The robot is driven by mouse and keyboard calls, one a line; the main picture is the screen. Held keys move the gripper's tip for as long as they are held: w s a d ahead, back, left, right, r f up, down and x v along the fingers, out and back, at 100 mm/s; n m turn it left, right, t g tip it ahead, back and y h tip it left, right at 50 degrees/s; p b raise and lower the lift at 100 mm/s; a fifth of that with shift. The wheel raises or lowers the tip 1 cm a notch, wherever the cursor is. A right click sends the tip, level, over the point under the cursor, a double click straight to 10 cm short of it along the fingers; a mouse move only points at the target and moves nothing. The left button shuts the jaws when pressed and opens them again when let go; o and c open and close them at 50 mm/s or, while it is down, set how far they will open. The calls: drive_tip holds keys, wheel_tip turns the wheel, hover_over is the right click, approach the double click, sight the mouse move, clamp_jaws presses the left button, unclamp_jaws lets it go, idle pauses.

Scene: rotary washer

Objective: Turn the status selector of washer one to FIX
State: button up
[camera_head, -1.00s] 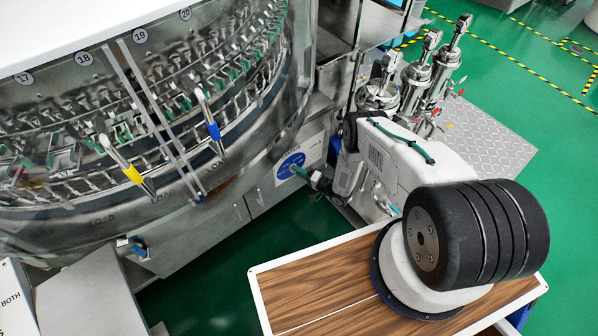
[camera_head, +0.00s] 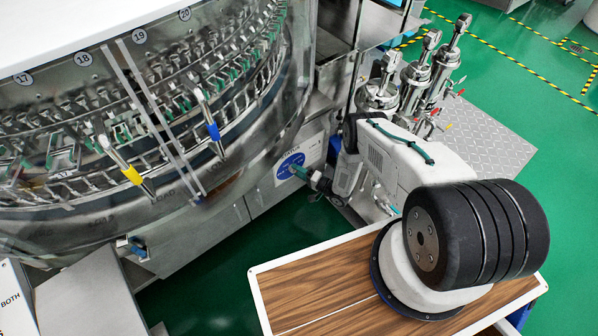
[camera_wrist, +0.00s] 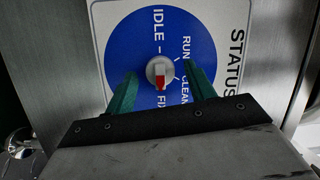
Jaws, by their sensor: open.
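The status panel (camera_wrist: 112,14) is a white plate with a blue disc reading IDLE, RUN, CLEAN and FIX. In the wrist view its lettering is turned sideways. The selector knob (camera_wrist: 160,68) is a small grey round knob with a red mark at its lower side, pointing down toward the FIX label. My gripper (camera_wrist: 162,74) is open, with one green finger on each side of the knob and visible gaps between. In the head view the panel (camera_head: 282,177) is on the washer's lower front, and my gripper (camera_head: 298,171) is in front of it, hiding the knob.
The washer (camera_head: 200,228) with its curved glass drum fills the left. Metal cylinders (camera_head: 417,75) with valves stand behind my arm. Green floor (camera_head: 215,285) is clear in front.

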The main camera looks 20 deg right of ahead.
drive_tip(key=v, duration=0.7)
drive_tip(key=shift+s+d, duration=0.25)
drive_tip(key=shift+d, duration=0.05)
